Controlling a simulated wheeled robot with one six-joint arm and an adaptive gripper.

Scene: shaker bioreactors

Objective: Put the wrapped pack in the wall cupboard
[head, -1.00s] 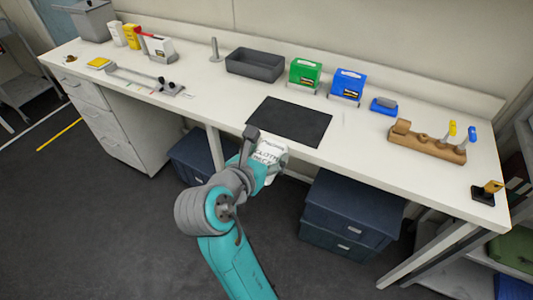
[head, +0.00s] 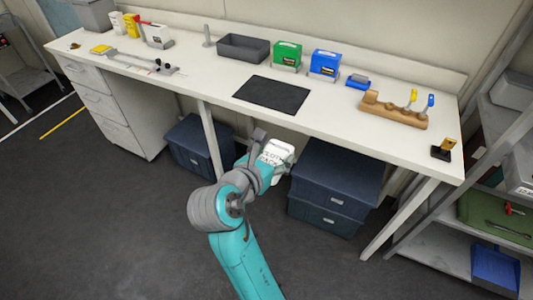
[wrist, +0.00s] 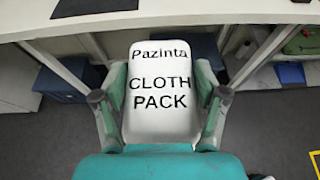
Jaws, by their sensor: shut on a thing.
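The wrapped pack (wrist: 160,95) is white and reads "Pazinta CLOTH PACK" in the wrist view. My gripper (wrist: 160,100) is shut on it, with one finger against each side. In the head view the pack (head: 277,158) shows at the end of my gripper (head: 265,160), in front of the bench and clear of it. No wall cupboard is in view.
The long white bench (head: 200,85) carries a black mat (head: 272,95), a dark tray (head: 243,48), green (head: 287,56) and blue (head: 325,64) boxes and a wooden holder (head: 395,112). Dark bins (head: 335,180) stand under it. A shelf rack (head: 440,255) stands at right. Floor at left is open.

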